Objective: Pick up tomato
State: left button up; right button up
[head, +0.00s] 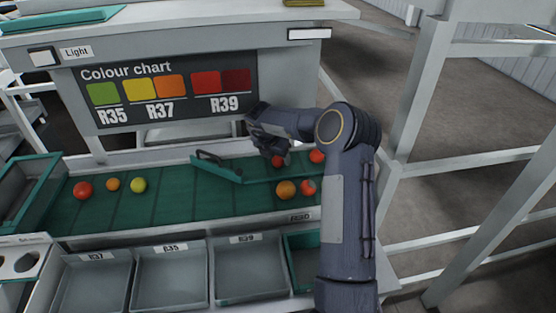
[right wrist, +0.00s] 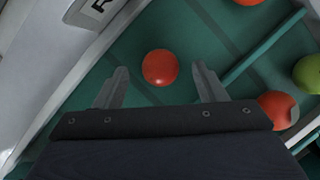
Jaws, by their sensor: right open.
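My right gripper (head: 270,150) reaches down over the far side of the green sorting belt. In the right wrist view its two fingers are apart with nothing held between them. A round red tomato (right wrist: 160,68) lies on the belt in line with the gap between the fingertips. A red tomato (head: 277,161) shows beside the gripper in the head view, partly hidden by it. Another red tomato (right wrist: 276,109) with a pale patch lies right of the fingers, and a green tomato (right wrist: 309,73) lies farther right. My left gripper is not in view.
A green divider bar (head: 217,167) crosses the belt (head: 190,203) near the gripper. Orange (head: 285,190) and red (head: 308,187) tomatoes lie nearer me; several others lie at the belt's left. Grey bins (head: 170,281) line the front. A colour chart (head: 170,92) stands behind.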

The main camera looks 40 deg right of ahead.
jog(key=shift+x, duration=1.1)
jog(key=c, duration=0.8)
jog(key=shift+r, duration=0.2)
